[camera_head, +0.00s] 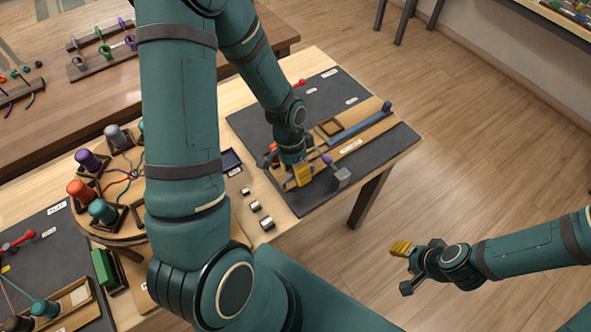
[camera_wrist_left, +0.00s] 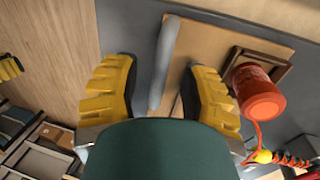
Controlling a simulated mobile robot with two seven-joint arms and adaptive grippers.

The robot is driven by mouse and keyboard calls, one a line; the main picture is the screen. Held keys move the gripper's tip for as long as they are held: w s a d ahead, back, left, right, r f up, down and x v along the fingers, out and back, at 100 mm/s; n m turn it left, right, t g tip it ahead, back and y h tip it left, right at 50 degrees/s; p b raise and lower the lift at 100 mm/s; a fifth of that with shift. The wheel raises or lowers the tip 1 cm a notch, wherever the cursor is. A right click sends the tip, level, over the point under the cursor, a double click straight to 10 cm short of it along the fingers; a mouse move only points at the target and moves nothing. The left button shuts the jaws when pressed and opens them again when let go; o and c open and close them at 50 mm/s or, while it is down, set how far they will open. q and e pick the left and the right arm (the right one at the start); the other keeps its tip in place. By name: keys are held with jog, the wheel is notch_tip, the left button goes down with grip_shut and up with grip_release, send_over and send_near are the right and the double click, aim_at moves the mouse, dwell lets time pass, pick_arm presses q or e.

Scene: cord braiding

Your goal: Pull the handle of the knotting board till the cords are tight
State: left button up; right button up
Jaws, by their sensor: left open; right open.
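My left gripper (camera_head: 303,176) is over the dark board (camera_head: 400,146) on the right part of the table, with its yellow fingers pointing down. In the left wrist view the left gripper (camera_wrist_left: 163,95) is open. A slim grey bar (camera_wrist_left: 165,60) shows between its fingers; I cannot tell whether it is the handle or how far below it lies. An orange-red spool (camera_wrist_left: 261,95) stands in a dark frame beside the right finger. A cord with a yellow bead (camera_wrist_left: 263,156) runs below it. My right gripper (camera_head: 402,250) is open and empty, over the floor.
A blue bar (camera_head: 360,126) and a red knob (camera_head: 300,83) are on the same board. A round stand with coloured spools (camera_head: 104,212) is at the left, partly behind my arm. Small metal pieces (camera_head: 254,207) lie near the table edge.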

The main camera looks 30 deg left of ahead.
pick_arm(q)
jog(key=shift+o, duration=0.3)
grip_shut()
